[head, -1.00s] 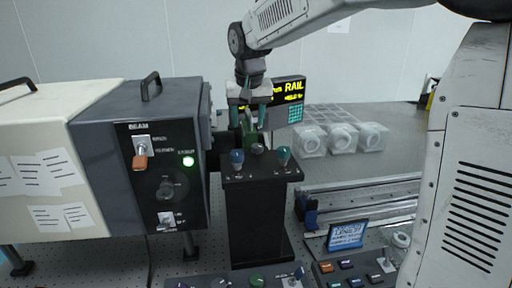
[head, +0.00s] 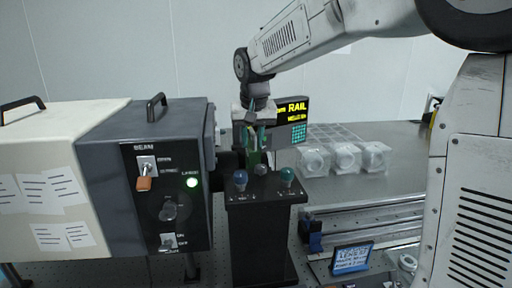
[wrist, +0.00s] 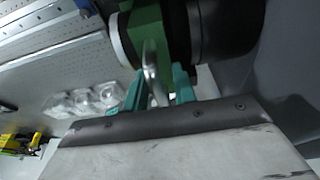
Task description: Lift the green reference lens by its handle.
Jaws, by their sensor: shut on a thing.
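The green reference lens (head: 254,158) stands behind the black control pedestal, which partly hides it in the head view. In the wrist view its green body (wrist: 147,28) shows at the top, with a pale curved handle (wrist: 150,68) rising toward my wrist. My gripper (head: 256,140) comes down from above. Its teal fingers (wrist: 156,92) lie on either side of the handle and are shut on it. The lens sits close beside dark round housings in the wrist view. I cannot tell whether it is still seated.
The dark beam box (head: 160,120) with a lit green lamp stands close at left. A RAIL display (head: 292,107) is just behind. Clear-wrapped parts (head: 345,157) and metal rails (head: 365,220) lie at right.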

